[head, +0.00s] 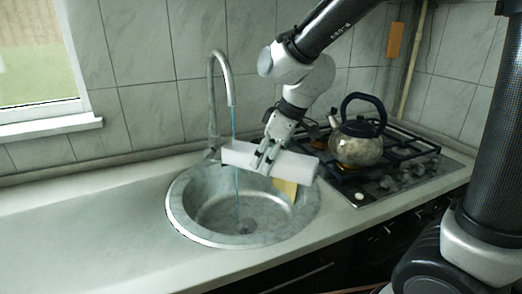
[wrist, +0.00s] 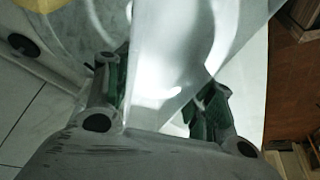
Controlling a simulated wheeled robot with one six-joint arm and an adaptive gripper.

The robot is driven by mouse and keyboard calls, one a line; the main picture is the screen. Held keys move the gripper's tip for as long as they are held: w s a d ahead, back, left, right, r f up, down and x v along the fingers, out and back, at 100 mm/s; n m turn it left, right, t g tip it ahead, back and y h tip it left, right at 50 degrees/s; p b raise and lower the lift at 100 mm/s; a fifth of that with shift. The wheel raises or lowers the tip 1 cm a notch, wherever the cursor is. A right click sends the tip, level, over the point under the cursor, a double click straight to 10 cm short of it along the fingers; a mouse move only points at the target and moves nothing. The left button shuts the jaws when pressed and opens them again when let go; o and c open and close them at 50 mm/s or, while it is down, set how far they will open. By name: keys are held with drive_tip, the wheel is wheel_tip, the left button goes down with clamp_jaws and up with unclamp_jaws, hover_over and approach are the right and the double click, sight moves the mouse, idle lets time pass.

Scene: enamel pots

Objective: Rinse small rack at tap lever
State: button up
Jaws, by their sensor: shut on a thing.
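The small rack shows as a pale white slab (head: 240,155) in the head view, held slightly tilted over the sink. My gripper (head: 266,156) is shut on it near its middle. In the wrist view the slab (wrist: 165,55) runs between the two fingers of my gripper (wrist: 162,100). The curved metal tap (head: 217,75) stands behind the sink. A thin blue water stream (head: 233,120) falls from its spout to the slab's left end and shows again below it. The tap lever cannot be made out clearly near the tap's base.
The round metal sink (head: 180,210) lies below the slab. A yellowish piece (head: 286,188) shows at its right rim, partly hidden. A kettle (head: 357,148) stands on the stove (head: 400,180) to the right. The counter (head: 80,220) on the left is clear.

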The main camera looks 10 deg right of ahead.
drive_tip(key=s+r, duration=0.4)
drive_tip(key=s, duration=0.1)
drive_tip(key=shift+a, duration=0.15)
idle(0.4)
idle(0.4)
